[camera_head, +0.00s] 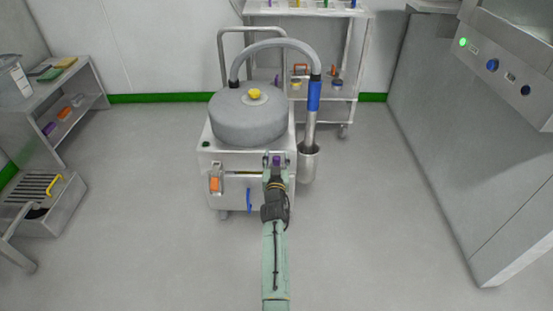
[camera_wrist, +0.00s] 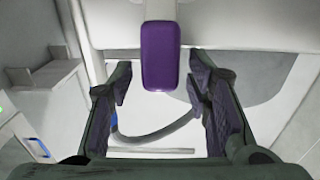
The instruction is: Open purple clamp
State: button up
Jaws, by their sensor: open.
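The purple clamp (camera_head: 276,160) is on the upper front right of the grey and metal wheeled machine (camera_head: 250,115). In the wrist view, the purple clamp (camera_wrist: 161,55) shows as an upright rounded block against a pale metal surface. My gripper (camera_wrist: 160,84) is open, with one dark finger on each side of the clamp's line. The clamp's lower end reaches into the gap between the fingertips, and neither finger appears to touch it. In the head view, my gripper (camera_head: 274,176) is at the machine's front, just below the clamp, and my arm hides part of that front.
An orange clamp (camera_head: 215,184) is on the machine's front left, with a blue handle (camera_head: 249,200) lower down. A hose with a blue grip (camera_head: 314,96) stands at its right. A shelf (camera_head: 80,95) is at left, a cabinet (camera_head: 470,150) at right. Floor between is clear.

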jog(key=shift+w, duration=0.1)
jog(key=shift+c, duration=0.4)
grip_shut()
